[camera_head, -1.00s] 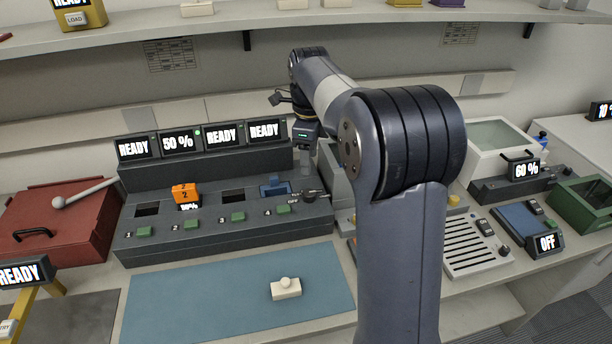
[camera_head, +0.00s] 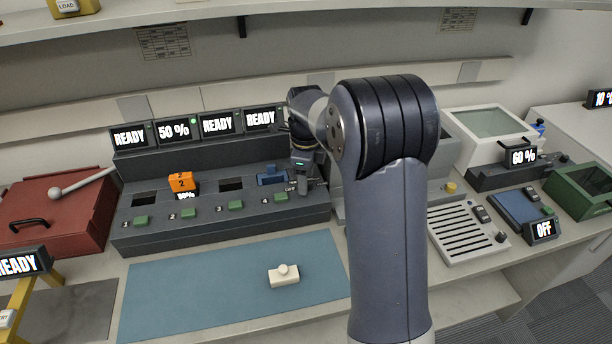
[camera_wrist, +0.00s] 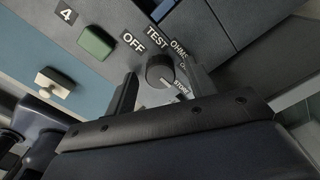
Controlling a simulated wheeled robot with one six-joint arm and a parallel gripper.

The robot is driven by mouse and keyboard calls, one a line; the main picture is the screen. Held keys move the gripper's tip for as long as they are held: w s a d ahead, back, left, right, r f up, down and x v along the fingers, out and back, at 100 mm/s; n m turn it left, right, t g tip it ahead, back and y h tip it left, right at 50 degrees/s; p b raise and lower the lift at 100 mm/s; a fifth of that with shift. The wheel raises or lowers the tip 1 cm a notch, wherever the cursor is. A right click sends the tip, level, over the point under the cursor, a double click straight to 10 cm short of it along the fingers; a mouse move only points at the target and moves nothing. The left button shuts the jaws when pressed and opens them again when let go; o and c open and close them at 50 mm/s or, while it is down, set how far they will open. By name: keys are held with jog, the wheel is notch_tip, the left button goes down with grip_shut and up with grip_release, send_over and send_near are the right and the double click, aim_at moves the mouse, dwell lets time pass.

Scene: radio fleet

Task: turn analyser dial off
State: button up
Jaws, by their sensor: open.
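The analyser (camera_head: 220,228) is a dark grey bench unit with several numbered slots, green buttons and tilted displays. Its dial (camera_wrist: 159,70) is a round dark knob at the right end of the panel, by slot 4. In the wrist view the labels OFF, TEST and OHMS lie around it, with another partly hidden label nearer my gripper. I cannot tell clearly which label the dial points to. My gripper (camera_wrist: 163,82) is open, with one finger on each side of the dial; contact is not clear. In the head view my gripper (camera_head: 303,186) hides the dial.
An orange pack (camera_head: 181,183) stands in slot 2 and a blue one (camera_head: 272,176) in slot 4. A white block with a knob (camera_head: 284,275) lies on the blue mat (camera_head: 190,300). A red case (camera_head: 55,215) stands left; a slotted grey unit (camera_head: 466,235) stands right.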

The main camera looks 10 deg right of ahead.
jog(key=c, duration=1)
jog(key=shift+o, duration=0.2)
